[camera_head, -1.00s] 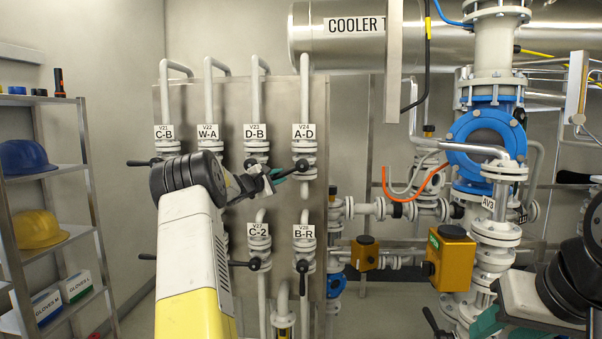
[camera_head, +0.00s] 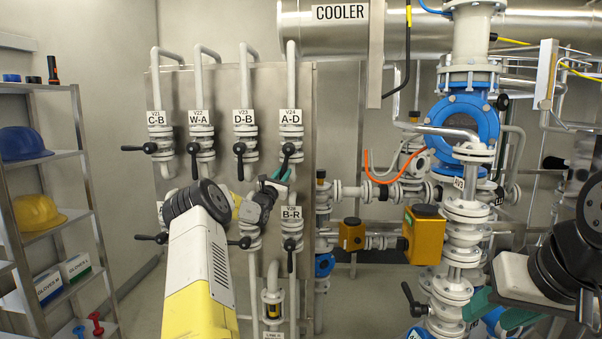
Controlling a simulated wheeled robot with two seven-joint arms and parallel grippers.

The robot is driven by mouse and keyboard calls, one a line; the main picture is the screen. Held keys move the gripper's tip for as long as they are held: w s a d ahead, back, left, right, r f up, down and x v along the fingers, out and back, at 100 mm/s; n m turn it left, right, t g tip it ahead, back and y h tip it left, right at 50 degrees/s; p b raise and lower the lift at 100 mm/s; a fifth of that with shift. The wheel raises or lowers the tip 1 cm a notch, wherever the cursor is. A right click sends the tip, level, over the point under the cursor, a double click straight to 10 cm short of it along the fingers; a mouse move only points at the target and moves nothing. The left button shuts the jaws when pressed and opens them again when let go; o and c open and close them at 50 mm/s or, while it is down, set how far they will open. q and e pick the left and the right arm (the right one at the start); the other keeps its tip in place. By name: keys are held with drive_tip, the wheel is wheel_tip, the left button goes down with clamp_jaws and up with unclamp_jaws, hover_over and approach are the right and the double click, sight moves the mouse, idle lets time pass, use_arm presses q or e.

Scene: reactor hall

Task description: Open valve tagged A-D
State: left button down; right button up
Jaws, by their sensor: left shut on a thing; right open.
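The tag A-D (camera_head: 291,117) hangs on the upper right pipe of the grey valve panel. Below it is the A-D valve (camera_head: 291,136) with a black lever (camera_head: 287,156) that points down, leaning slightly left. My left gripper (camera_head: 279,176), with teal fingertips, is shut on the lower end of this lever. The fingers partly hide the grip. My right gripper (camera_head: 494,310) is open and empty at the lower right, in front of the large piping, away from the A-D valve.
Neighbouring valves are tagged D-B (camera_head: 243,117), W-A (camera_head: 201,117) and C-B (camera_head: 156,118). The B-R valve (camera_head: 291,213) is just below my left gripper. Orange boxes (camera_head: 423,236) and a blue flanged pipe (camera_head: 464,121) stand right. A shelf (camera_head: 62,157) stands left.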

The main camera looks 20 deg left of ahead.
use_arm(q)
drive_tip(key=shift+w+d+f+n+y, duration=0.2)
drive_tip(key=shift+d+n+y, duration=0.3)
drive_tip(key=shift+n, duration=0.4)
drive_tip(key=shift+w+d+f+n+y, duration=0.1)
drive_tip(key=shift+d+f+n+y, duration=0.15)
drive_tip(key=shift+d+n, duration=0.55)
drive_tip(key=shift+r, duration=0.1)
drive_tip(key=c, duration=1.3)
unclamp_jaws()
drive_tip(key=shift+r, duration=0.1)
drive_tip(key=shift+a+t+y, duration=0.1)
drive_tip(key=shift+t+y, duration=0.15)
drive_tip(key=shift+t, duration=0.05)
drive_tip(key=v, duration=0.7)
drive_tip(key=shift+s, duration=0.4)
